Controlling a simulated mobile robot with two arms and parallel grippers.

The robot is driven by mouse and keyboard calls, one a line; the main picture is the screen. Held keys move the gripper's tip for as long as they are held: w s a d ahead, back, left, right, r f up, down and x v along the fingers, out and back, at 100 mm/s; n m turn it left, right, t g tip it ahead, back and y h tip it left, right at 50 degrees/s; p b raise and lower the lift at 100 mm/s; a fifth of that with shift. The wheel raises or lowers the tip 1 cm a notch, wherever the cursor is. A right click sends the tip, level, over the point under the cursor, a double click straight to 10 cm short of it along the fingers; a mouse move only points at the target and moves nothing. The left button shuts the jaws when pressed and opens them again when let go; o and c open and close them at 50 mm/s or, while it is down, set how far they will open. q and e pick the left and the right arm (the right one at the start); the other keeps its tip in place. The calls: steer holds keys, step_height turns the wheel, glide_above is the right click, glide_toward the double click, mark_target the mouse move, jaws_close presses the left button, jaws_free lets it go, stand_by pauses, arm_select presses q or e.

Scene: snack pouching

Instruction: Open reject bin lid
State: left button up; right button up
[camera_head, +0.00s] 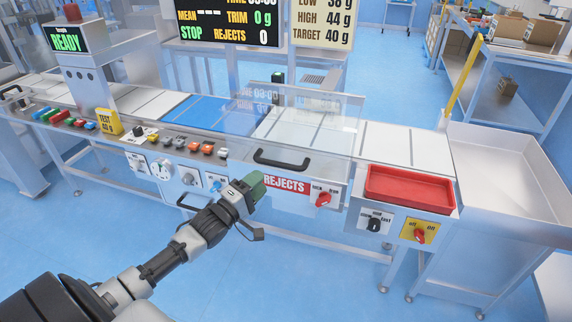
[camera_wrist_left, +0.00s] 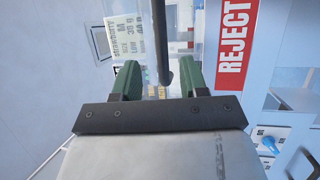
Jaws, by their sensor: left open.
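The reject bin (camera_head: 285,186) is set in the line's front panel, marked with a red REJECTS label. Its clear lid (camera_head: 318,166) appears closed and carries a black handle (camera_head: 281,163) on its front. My left gripper (camera_head: 254,190) is open and empty, with green fingertips, just below and left of the handle. In the left wrist view the dark handle bar (camera_wrist_left: 160,45) runs down toward the space between the open fingers (camera_wrist_left: 158,80). I cannot tell the remaining depth between them. My right gripper is not in view.
A red knob (camera_head: 323,200) sits right of the label. A red tray (camera_head: 409,188) lies further right, beside a steel chute (camera_head: 508,185). Colored buttons and small knobs line the panel to the left. The blue floor (camera_head: 300,285) in front is clear.

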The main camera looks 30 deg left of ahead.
mark_target(279, 165)
arm_select(q)
steer(key=x, duration=0.8)
steer(key=shift+w, duration=0.3)
jaws_close()
